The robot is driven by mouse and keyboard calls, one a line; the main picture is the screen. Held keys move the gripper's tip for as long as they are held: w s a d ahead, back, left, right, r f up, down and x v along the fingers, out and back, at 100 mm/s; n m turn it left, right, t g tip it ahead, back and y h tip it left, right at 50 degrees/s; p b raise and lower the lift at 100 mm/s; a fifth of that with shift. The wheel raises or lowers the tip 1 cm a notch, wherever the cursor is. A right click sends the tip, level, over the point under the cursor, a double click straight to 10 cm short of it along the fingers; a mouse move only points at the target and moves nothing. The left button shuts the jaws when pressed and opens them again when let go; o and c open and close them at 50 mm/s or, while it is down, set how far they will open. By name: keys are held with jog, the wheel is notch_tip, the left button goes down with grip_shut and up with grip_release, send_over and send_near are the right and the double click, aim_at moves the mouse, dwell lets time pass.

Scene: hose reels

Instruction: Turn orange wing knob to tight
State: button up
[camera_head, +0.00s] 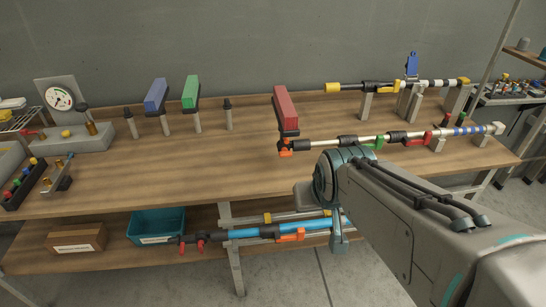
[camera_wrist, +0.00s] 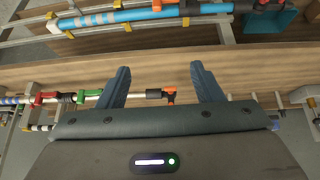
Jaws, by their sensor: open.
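The orange wing knob (camera_head: 286,147) is at the left end of the front pole assembly, just below a red block (camera_head: 286,108) on a dark holder. In the wrist view the orange knob (camera_wrist: 171,95) appears small between the two fingers, nearer the right one. My gripper (camera_wrist: 163,82) is open and empty, its blue-grey fingers apart on either side of the knob in the picture. The knob looks beyond the fingers, and I see no contact. In the head view my arm hides most of the gripper. The knob's exact wing angle is too small to tell.
The front pole (camera_head: 372,139) carries green and red clamps. Another pole (camera_head: 395,85) stands behind it. Blue (camera_head: 155,95) and green (camera_head: 190,91) blocks stand left on the bench (camera_head: 200,172). A blue tube (camera_head: 255,232) with orange and red parts lies on the lower shelf.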

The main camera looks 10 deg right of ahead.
jog(key=w+f+t+b, duration=1)
jog(key=w+f+b, duration=0.4)
jog(key=b, duration=0.4)
jog(key=t+p, duration=0.2)
jog(key=p, duration=1.1)
send_near(286, 155)
jog(key=shift+d+r+y, duration=0.15)
jog(key=shift+r+y, duration=0.15)
jog(key=shift+r, duration=0.05)
jog(key=shift+w+p, duration=0.15)
jog(key=shift+p, duration=0.2)
jog(key=w, duration=0.8)
jog(key=shift+w+f+p, duration=0.15)
jog(key=shift+f+p, duration=0.1)
jog(key=shift+p, duration=0.1)
jog(key=c, duration=1)
